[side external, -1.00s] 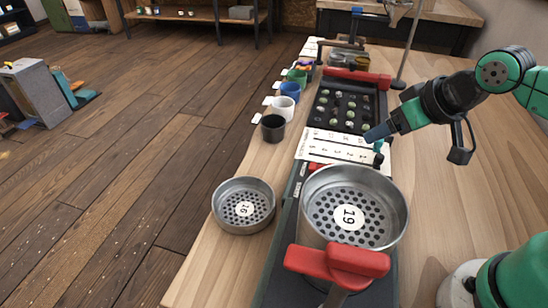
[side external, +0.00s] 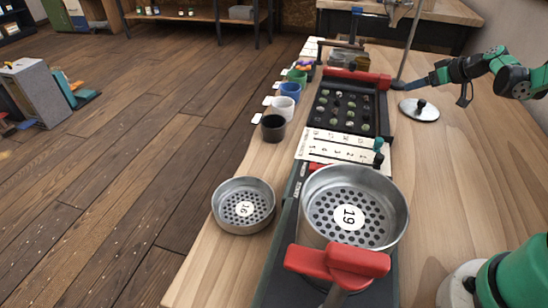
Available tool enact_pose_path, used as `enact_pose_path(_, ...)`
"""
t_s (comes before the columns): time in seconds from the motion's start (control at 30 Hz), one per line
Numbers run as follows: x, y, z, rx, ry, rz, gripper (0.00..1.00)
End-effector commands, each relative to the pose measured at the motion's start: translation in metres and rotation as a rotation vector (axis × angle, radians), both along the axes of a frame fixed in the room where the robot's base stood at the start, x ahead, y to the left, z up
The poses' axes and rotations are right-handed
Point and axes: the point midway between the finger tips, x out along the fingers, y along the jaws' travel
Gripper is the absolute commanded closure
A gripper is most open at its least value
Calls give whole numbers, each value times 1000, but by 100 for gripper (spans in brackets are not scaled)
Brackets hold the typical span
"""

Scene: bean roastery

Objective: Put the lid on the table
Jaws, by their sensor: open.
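A round silver lid (side external: 428,113) with a black knob lies flat on the wooden table (side external: 455,180), right of the dark tray. My gripper (side external: 402,84) is open and empty. It appears just beyond and left of the lid in the picture, apart from the knob. Its tips are small in this view, and their height above the table is hard to judge.
A dark tray of several beans (side external: 318,118) and a numbered white card (side external: 345,146) lie left of the lid. Several cups (side external: 284,107) line the left edge. Two perforated metal pans (side external: 312,192) stand in front. A thin upright pole (side external: 408,50) rises close to my gripper.

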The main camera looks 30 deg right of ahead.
Motion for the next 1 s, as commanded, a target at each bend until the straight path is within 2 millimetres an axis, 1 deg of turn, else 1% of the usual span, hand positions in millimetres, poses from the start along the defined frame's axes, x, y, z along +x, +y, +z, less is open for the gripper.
enact_pose_path(0.03, -6, -23, -13, -10, -26, -14, 33)
enact_pose_path(0.1, -13, -43, -26, -26, -62, -17, 33)
enact_pose_path(0.2, -22, -63, -39, -47, -97, -21, 33)
enact_pose_path(0.3, -26, -72, -47, -59, -115, -22, 33)
enact_pose_path(0.37, -25, -74, -50, -61, -120, -22, 33)
enact_pose_path(0.43, -20, -75, -54, -62, -121, -20, 33)
enact_pose_path(0.6, -1, -74, -67, -62, -120, -19, 33)
enact_pose_path(0.73, 11, -74, -75, -63, -120, -20, 33)
enact_pose_path(0.83, 16, -74, -78, -61, -120, -21, 33)
enact_pose_path(1.0, 19, -74, -80, -62, -119, -22, 33)
